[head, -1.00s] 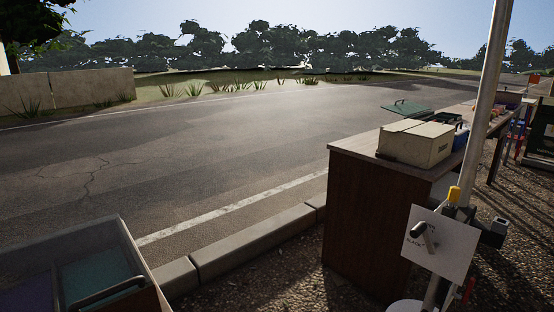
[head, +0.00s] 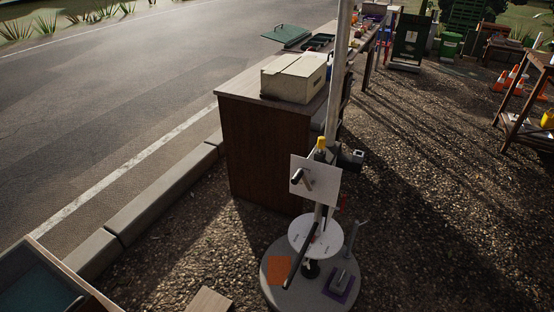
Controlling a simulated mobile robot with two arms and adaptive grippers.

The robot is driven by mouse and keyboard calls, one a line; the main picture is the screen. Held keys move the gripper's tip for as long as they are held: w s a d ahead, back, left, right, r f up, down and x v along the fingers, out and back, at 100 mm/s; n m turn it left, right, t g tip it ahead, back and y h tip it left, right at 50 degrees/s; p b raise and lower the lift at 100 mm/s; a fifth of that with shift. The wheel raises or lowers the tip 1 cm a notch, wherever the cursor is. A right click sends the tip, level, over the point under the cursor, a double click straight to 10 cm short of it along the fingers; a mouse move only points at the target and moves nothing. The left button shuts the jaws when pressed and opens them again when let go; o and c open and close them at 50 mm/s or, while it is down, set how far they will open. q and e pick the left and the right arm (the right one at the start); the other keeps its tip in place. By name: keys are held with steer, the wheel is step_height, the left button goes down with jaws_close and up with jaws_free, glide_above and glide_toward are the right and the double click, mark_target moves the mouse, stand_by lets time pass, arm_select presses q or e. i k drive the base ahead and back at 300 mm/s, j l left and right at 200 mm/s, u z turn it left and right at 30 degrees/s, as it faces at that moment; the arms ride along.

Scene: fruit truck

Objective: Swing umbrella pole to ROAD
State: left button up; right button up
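The umbrella pole (head: 341,75) is a pale, slim post to the right of centre in the head view, leaning slightly right toward its top. Its upper end is out of view. A white sign card (head: 321,179) with a dark handle, a yellow knob (head: 321,143) and a dark clamp (head: 350,158) are mounted low on it. Below are a white disc (head: 316,237) with a dark bar (head: 300,256) across it and a round grey base (head: 330,290). The road (head: 95,95) lies to the left, beyond the kerb. Neither of my grippers is in view.
A wooden counter (head: 262,150) with a cream box (head: 293,77) and a green tray (head: 285,34) stands directly behind the pole. A crate (head: 75,279) is at bottom left, a plank (head: 208,301) at the bottom. Open gravel (head: 430,200) lies to the right, with orange cones (head: 512,77) farther back.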

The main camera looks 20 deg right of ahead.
mark_target(325, 169)
steer(key=z, duration=1.05)
